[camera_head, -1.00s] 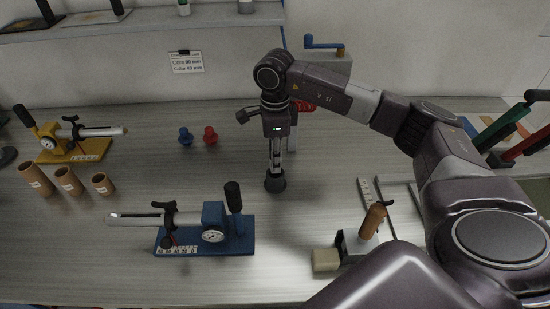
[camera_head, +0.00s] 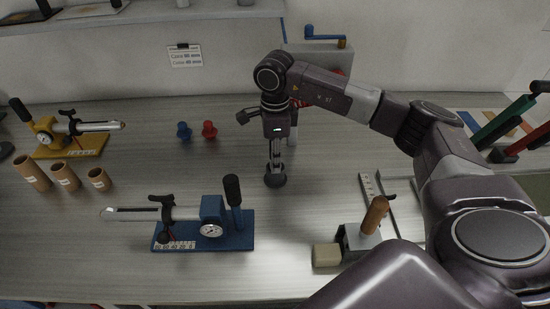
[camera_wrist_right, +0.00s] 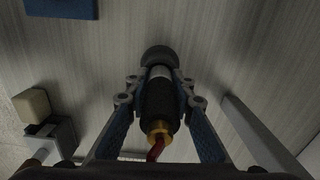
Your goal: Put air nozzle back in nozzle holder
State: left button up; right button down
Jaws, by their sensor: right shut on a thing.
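My right gripper (camera_head: 275,160) points straight down over the middle of the table. In the right wrist view it (camera_wrist_right: 158,95) is shut on the air nozzle (camera_wrist_right: 158,97), a dark cylinder with a brass fitting and a red hose at its near end. A wider dark rounded piece (camera_wrist_right: 158,55) sits at the nozzle's far end, and shows below the gripper in the head view (camera_head: 275,180). I cannot tell whether this piece is part of the nozzle or the nozzle holder. The left gripper is out of view.
A blue-based gauge device (camera_head: 240,240) stands front left, and a yellow-based one (camera_head: 85,147) behind it. Brown tubes (camera_head: 65,178) and blue and red pegs (camera_head: 209,130) stand left. A brown-handled tool (camera_head: 374,217) is front right. A blue crank (camera_head: 320,37) is behind my arm.

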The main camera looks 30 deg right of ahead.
jog(key=shift+r, duration=0.15)
jog(key=shift+r+p, duration=0.75)
jog(key=shift+r, duration=0.25)
jog(key=shift+b, duration=0.3)
dwell(1.2)
jog(key=shift+f+b, duration=0.9)
jog(key=shift+f, duration=0.35)
jog(key=c, duration=1.6)
grip_release()
notch_tip(320, 180, up, 12)
